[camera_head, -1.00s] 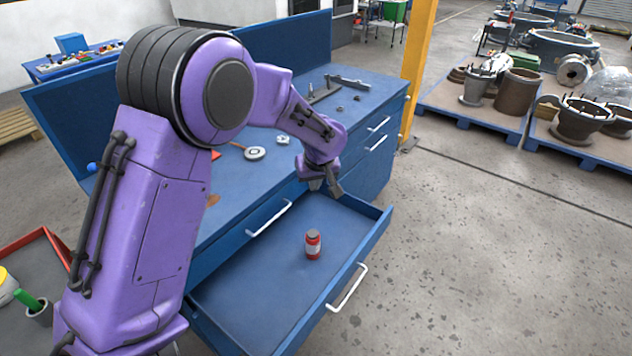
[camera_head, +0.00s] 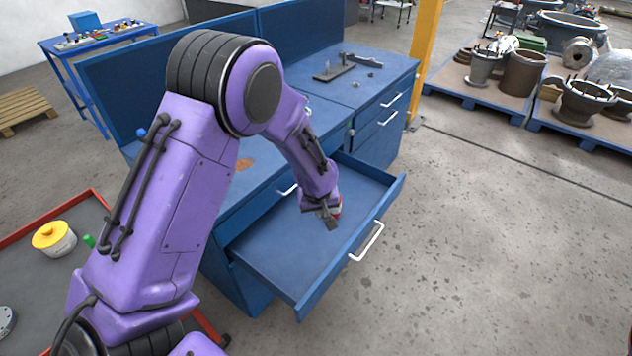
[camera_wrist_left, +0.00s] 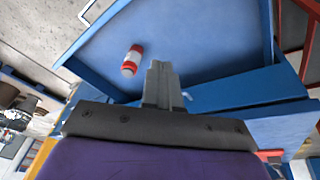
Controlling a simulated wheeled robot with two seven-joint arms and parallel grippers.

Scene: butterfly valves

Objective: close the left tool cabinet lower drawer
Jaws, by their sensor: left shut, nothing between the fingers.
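The left cabinet's lower drawer (camera_head: 275,245) is pulled well out, with a white bar handle (camera_head: 367,242) on its blue front panel. My left gripper (camera_head: 331,218) is shut and empty, tilted downward over the drawer's inside, behind the front panel. In the head view I cannot tell whether it touches the drawer. In the left wrist view its shut fingers (camera_wrist_left: 161,78) appear in front of the drawer's blue interior (camera_wrist_left: 190,40). A red and white bottle (camera_wrist_left: 132,60) is in the drawer; the gripper hides most of it in the head view. My right gripper is not in view.
The blue worktop (camera_head: 345,95) above bears several small tools. Another cabinet with shut drawers (camera_head: 390,115) stands beyond the open drawer. A yellow post (camera_head: 422,50) and pallets of valve parts (camera_head: 480,100) are at the back right. The floor right of the drawer is clear.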

